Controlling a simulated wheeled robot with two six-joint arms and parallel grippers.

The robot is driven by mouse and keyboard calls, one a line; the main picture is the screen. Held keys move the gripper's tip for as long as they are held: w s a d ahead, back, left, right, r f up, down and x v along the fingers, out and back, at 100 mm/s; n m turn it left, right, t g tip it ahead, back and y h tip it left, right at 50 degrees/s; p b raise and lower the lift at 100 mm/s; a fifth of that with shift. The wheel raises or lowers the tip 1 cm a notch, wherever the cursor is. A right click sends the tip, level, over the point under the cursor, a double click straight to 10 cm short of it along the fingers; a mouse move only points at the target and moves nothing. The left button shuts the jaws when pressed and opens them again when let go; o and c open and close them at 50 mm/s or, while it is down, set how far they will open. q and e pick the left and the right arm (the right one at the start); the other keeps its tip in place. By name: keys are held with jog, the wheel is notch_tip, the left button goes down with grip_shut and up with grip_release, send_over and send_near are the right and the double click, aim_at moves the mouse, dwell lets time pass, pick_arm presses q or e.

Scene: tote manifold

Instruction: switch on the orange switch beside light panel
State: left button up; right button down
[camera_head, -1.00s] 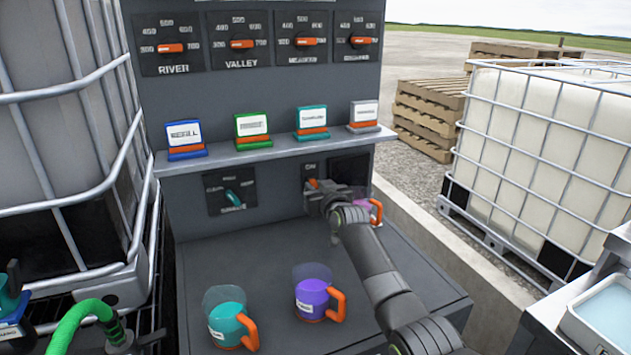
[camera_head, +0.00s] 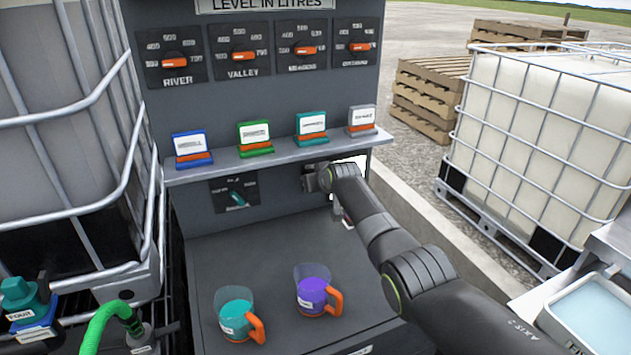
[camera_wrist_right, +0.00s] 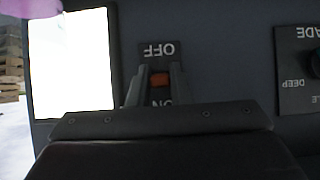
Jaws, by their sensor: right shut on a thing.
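The orange switch (camera_wrist_right: 160,79) sits in a dark plate marked OFF and ON, upside down in the right wrist view. My right gripper (camera_wrist_right: 160,85) has its fingers on either side of the switch and is shut on it. In the head view my right gripper (camera_head: 318,181) is at the panel under the shelf and hides the switch. The light panel (camera_head: 351,168) beside it glows white, partly behind my wrist. It also shows bright white in the right wrist view (camera_wrist_right: 72,64). My left gripper is not in view.
Teal (camera_head: 238,318) and purple (camera_head: 312,293) jugs with orange handles stand on the grey bench. A shelf (camera_head: 280,150) with several coloured label stands runs above the switch. A teal dial (camera_head: 237,197) is to the left. A pink thing (camera_wrist_right: 30,8) edges into the wrist view.

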dwell(0.3)
jog(key=c, duration=1.3)
grip_release()
jog(key=shift+s+r, duration=0.1)
jog(key=shift+r, duration=0.05)
jog(key=p+v, duration=0.1)
jog(key=v, duration=1.6)
jog(key=shift+r, duration=0.15)
